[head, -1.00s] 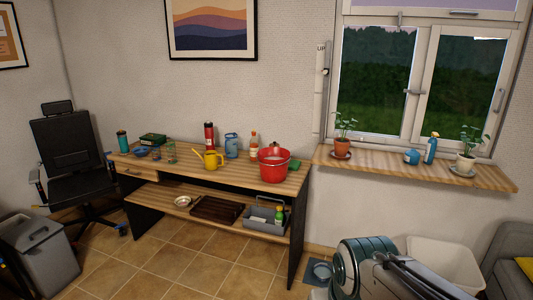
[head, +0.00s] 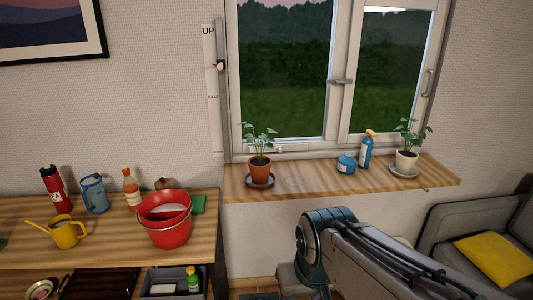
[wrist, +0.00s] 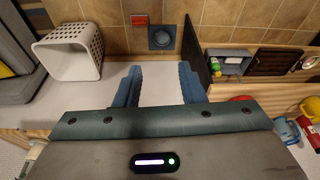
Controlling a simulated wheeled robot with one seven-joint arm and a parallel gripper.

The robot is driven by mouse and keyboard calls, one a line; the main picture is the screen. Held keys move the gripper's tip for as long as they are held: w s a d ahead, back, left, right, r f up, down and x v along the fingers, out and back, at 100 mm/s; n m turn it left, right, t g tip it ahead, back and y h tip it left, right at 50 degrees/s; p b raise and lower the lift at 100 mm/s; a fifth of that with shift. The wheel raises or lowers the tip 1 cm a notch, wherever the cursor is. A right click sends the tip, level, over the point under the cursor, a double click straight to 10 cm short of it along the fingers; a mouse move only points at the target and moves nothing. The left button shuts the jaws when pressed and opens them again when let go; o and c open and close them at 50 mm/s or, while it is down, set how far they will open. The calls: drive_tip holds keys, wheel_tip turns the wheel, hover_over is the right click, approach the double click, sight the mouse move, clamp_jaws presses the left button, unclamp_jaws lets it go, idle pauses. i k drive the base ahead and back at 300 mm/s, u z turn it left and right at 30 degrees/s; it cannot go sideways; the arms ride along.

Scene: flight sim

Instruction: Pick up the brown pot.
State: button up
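The brown pot (head: 260,168) is a terracotta pot with a leafy green plant. It stands upright on a dark reddish saucer (head: 260,182) at the left part of the wooden window sill (head: 310,180). My gripper (wrist: 158,78) shows in the wrist view with its two blue fingers apart and nothing between them. In the head view only my arm shows, at the lower right, below the sill; the fingers are hidden there. The pot is not visible in the wrist view.
A white pot (head: 406,160), a blue spray bottle (head: 366,150) and a small blue container (head: 346,164) stand farther right on the sill. A red bucket (head: 166,222) is on the desk at left. A grey sofa (head: 480,225) stands at right. A white basket (wrist: 70,52) sits on the floor.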

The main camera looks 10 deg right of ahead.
sight(259, 165)
drive_tip(key=z, duration=0.35)
drive_tip(key=i, duration=1.3)
drive_tip(key=z, duration=0.3)
